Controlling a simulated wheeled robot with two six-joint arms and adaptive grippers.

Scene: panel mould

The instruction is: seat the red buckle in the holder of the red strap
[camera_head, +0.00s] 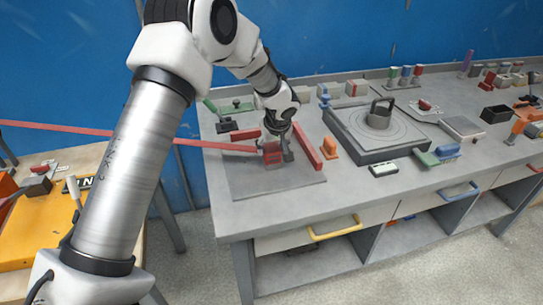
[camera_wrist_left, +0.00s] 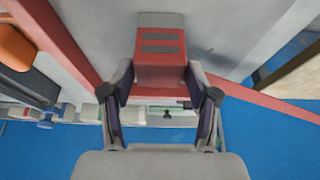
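A red buckle (camera_head: 272,154) with two dark slots is between the fingers of my left gripper (camera_head: 277,146), low over the grey mat at the bench's left end. In the left wrist view the fingers touch both sides of the red buckle (camera_wrist_left: 160,62); a grey piece (camera_wrist_left: 160,20) shows at its far end. A red strap (camera_head: 100,131) runs taut from the left table to the bench near the buckle; it also shows in the left wrist view (camera_wrist_left: 268,101). I cannot tell which part is its holder. My right gripper is out of view.
A red bar (camera_head: 307,146) and an orange block (camera_head: 329,148) lie right of the gripper. A dark square plate with a round handled piece (camera_head: 379,116) stands beyond. The mat's front part (camera_head: 270,187) is clear. A gap separates bench and left table (camera_head: 90,158).

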